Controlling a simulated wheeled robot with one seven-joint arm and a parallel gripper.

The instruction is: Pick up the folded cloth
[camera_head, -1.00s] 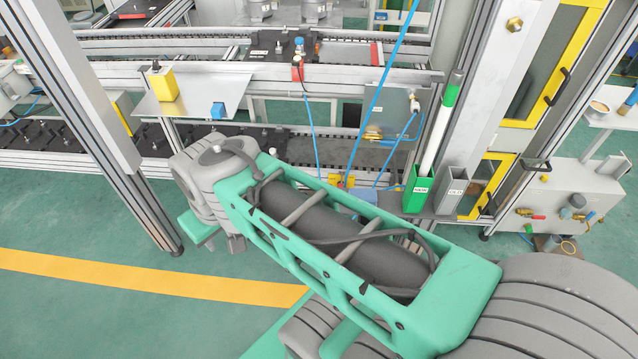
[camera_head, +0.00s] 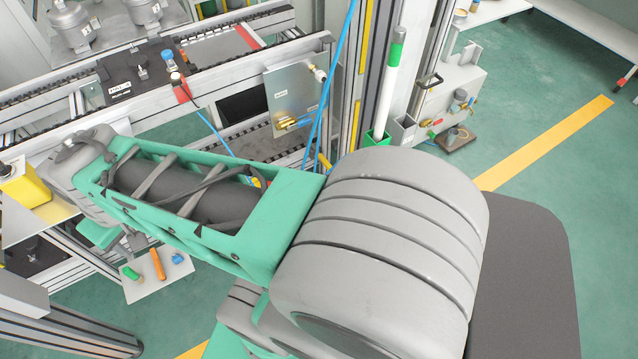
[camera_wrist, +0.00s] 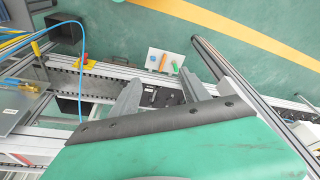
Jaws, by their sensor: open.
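I cannot make out a folded cloth for certain. A small blue item (camera_head: 178,258) lies on a small white shelf (camera_head: 140,290), beside an orange stick (camera_head: 157,263) and a green item (camera_head: 131,272); it is too small to tell whether it is cloth. The shelf also shows in the wrist view (camera_wrist: 153,70), past the fingertips. In the head view my arm hides the gripper.
A yellow block (camera_head: 24,186) stands on a metal plate at the left. Conveyor rails (camera_head: 230,40) and a frame post (camera_head: 65,325) stand around the shelf. A blue hose (camera_head: 325,95) hangs in front of an upright metal panel (camera_head: 296,97). Green floor (camera_head: 545,160) is open at the right.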

